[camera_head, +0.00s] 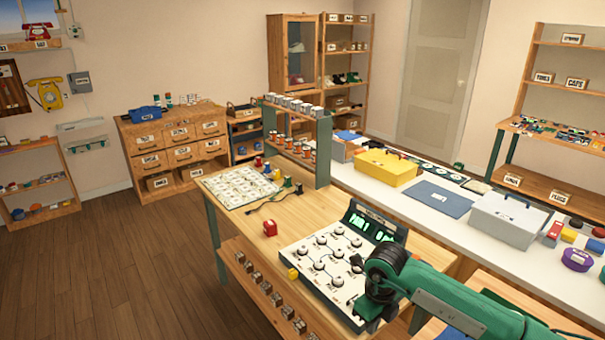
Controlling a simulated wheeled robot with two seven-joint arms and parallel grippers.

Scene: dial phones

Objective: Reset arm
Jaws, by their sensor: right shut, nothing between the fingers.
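My right arm, green and black, comes in from the lower right of the head view. Its gripper (371,318) is shut and empty, over the lower right edge of a white dial panel (322,262) on the wooden table. The panel has several round knobs and a dark display with green characters (372,226) at its back. The arm hides the panel's right corner. My left gripper is not in view.
A white chart (240,187) lies farther back on the wooden table (232,222). A white counter with a yellow box (385,168) and a pale box (508,218) runs along the right.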

